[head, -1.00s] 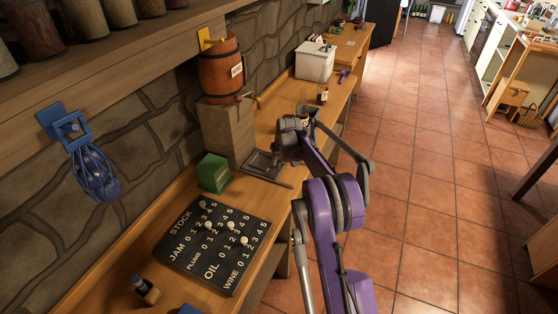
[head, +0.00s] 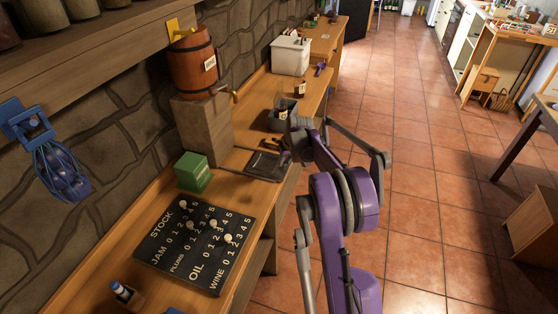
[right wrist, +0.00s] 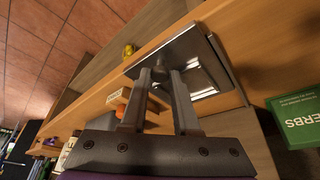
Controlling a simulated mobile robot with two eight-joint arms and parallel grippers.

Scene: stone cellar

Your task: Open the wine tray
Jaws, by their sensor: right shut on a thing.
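A flat dark metal tray (head: 266,166), which I take to be the wine tray, lies on the wooden counter beyond the green box. In the right wrist view its shiny plate (right wrist: 200,68) shows with a small round knob (right wrist: 160,73) at its near edge. My right gripper (right wrist: 160,80) is shut on that knob. In the head view my right gripper (head: 287,149) is at the tray's right side, and my arm hides part of it. My left gripper is not in view.
A stone block (head: 203,130) carries a barrel (head: 193,65). A dark open container (head: 282,116) stands beyond the tray.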

